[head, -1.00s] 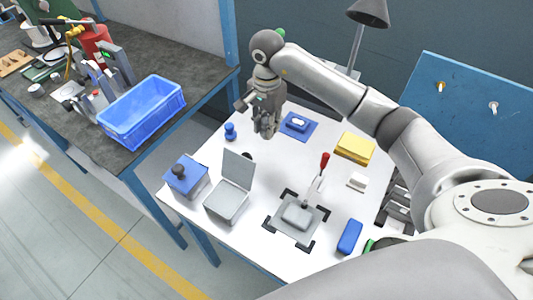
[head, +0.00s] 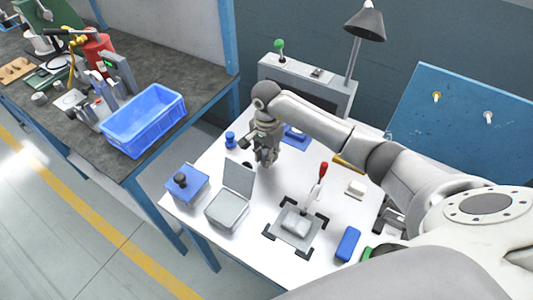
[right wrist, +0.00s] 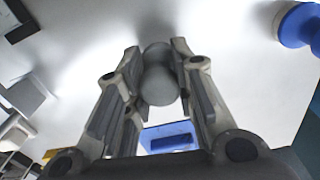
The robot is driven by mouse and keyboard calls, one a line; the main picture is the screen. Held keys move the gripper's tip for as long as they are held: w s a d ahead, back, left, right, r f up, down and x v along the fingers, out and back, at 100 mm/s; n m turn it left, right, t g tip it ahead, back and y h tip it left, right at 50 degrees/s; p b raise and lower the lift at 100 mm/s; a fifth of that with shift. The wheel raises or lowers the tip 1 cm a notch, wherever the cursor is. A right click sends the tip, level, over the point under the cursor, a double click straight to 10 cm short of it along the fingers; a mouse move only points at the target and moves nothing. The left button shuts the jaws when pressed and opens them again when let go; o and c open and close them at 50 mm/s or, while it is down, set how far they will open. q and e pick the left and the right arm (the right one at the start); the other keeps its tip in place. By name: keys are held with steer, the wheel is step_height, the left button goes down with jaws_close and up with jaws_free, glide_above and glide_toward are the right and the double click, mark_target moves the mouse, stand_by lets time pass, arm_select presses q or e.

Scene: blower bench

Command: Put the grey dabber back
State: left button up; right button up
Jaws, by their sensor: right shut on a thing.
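My right gripper (head: 266,158) is over the white bench (head: 212,162), behind the open grey box. In the right wrist view its fingers (right wrist: 160,85) are shut on a rounded grey piece, which looks like the grey dabber (right wrist: 158,78). In the head view the dabber is hidden or too small to tell. A blue dabber (head: 230,140) stands left of the gripper; it also shows in the right wrist view (right wrist: 298,25). A blue holder (head: 298,136) lies just right of the gripper, partly hidden by my arm. My left gripper is out of view.
The grey box (head: 226,210) has its lid up. A blue box (head: 188,186) with a dark knob stands left of it. A grey fixture (head: 296,226) with a red-tipped lever (head: 323,170) and a blue block (head: 347,243) stand in front. A small dark round thing is by the lid.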

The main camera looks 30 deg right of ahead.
steer(key=o, duration=0.9)
steer(key=shift+r, duration=0.1)
steer(key=shift+w+r, duration=0.1)
steer(key=shift+r, duration=0.2)
step_height(320, 180, up, 11)
steer(key=shift+r+b, duration=0.2)
steer(key=shift+b, duration=1.05)
